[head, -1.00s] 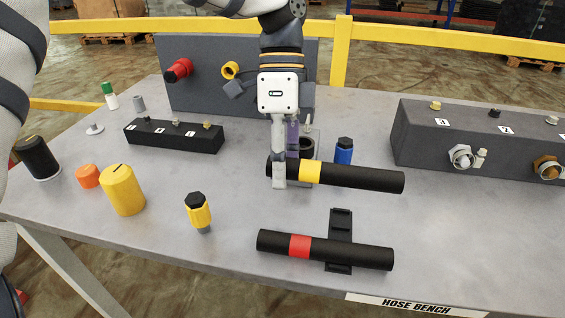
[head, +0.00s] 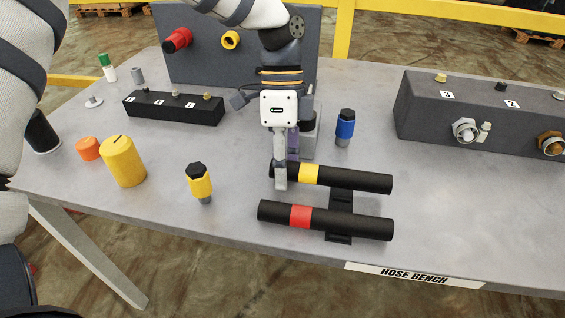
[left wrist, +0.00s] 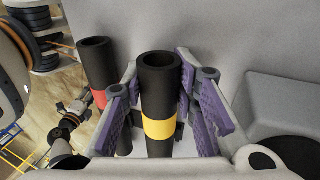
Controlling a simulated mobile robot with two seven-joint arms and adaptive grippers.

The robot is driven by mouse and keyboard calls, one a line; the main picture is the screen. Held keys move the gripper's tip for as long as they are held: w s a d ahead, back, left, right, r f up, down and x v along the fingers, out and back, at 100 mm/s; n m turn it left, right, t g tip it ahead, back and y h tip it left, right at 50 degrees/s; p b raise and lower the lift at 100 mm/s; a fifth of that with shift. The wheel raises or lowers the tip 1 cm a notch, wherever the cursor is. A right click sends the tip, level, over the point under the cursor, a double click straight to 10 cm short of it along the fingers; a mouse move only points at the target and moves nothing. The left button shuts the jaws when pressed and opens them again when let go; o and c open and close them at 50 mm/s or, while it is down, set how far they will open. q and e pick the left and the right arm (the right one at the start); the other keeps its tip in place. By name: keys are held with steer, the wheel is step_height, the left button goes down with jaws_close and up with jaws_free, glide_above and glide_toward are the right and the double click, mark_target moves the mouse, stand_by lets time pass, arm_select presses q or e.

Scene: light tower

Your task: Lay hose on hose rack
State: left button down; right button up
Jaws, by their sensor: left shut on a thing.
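A black hose with a yellow band (head: 350,180) lies across the far end of the small black hose rack (head: 340,202), level with the bench. My left gripper (head: 281,180) is shut on it near its left end; whether the hose's weight rests on the rack I cannot tell. In the left wrist view the yellow-banded hose (left wrist: 158,100) stands between the purple finger pads. A black hose with a red band (head: 350,223) lies across the near end of the rack, parallel to the other. It also shows in the left wrist view (left wrist: 97,65). My right gripper is not in view.
A blue-capped fitting (head: 345,128) stands behind the hoses, and a yellow fitting (head: 199,184) stands to the left. A dark manifold block (head: 480,120) is at the right. A yellow cylinder (head: 123,162) stands at the left. The bench right of the hoses is clear.

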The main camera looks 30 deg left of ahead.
arm_select(q)
steer(key=shift+s+f+g, duration=0.15)
steer(key=shift+f, duration=0.35)
steer(key=shift+s+f+g, duration=0.15)
steer(key=shift+f, duration=0.35)
steer(key=c, duration=1.1)
jaws_free()
steer(key=shift+o, duration=0.2)
steer(key=shift+r, duration=0.1)
steer(key=shift+w+r, duration=0.15)
steer(key=shift+r, duration=0.15)
steer(key=shift+r, duration=0.35)
step_height(320, 180, up, 9)
steer(key=shift+r, duration=0.15)
